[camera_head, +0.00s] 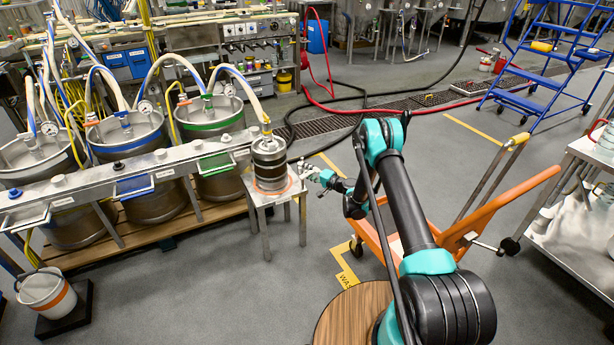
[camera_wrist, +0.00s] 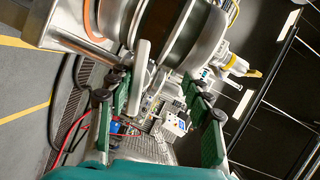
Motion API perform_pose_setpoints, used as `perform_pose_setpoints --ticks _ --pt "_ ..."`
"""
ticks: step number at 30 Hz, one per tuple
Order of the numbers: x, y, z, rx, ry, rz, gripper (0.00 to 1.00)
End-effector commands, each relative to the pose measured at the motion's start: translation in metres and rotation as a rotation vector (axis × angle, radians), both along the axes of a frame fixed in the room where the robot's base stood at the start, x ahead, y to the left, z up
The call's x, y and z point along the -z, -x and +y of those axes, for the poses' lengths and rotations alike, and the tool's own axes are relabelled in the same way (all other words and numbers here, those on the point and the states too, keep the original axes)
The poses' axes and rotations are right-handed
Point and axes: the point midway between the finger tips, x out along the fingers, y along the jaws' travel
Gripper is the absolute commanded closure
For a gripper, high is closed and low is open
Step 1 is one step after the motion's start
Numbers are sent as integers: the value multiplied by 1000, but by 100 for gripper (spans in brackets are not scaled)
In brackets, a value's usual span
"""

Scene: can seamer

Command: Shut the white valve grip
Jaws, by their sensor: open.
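A pale, off-white elongated grip (camera_wrist: 139,77), which I take for the white valve grip, shows in the wrist view at the side of a small steel-and-black keg (camera_wrist: 165,30). It lies between the fingers of my gripper (camera_wrist: 163,112), nearer the left finger; I cannot tell whether they touch. The green fingers are spread apart with a wide gap. In the head view the keg (camera_head: 270,164) stands on a small metal stand (camera_head: 284,190), and my gripper (camera_head: 314,174) is just right of it. The grip is too small to tell there.
A yellow-handled fitting (camera_wrist: 238,68) tops the keg. Left of the stand runs a steel rail (camera_head: 110,178) before several large kegs. An orange cart (camera_head: 470,232) stands right of my arm. Red and black hoses cross the floor behind. Open floor lies in front of the stand.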

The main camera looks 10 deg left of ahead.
Motion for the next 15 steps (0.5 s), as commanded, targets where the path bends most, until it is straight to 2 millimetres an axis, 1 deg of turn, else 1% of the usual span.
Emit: perform_pose_setpoints --ticks 1,2,3,4,6,7,11,12,13,14,15 --pt "-14 -1 -2 4 -8 0 66" --pt "-20 -1 -2 5 -8 1 59" --pt "-28 -1 -2 5 -10 1 48" --pt "-33 -2 -3 6 -11 1 40" --pt "-46 -2 -3 7 -11 1 27" --pt "-50 -2 -4 7 -11 1 23" --pt "-66 -3 -5 9 -12 2 22" --pt "-69 -3 -5 10 -12 1 25" --pt "-71 -3 -5 10 -12 1 30" --pt "-73 -3 -4 8 -11 1 39" --pt "-74 -2 -4 7 -10 2 54"
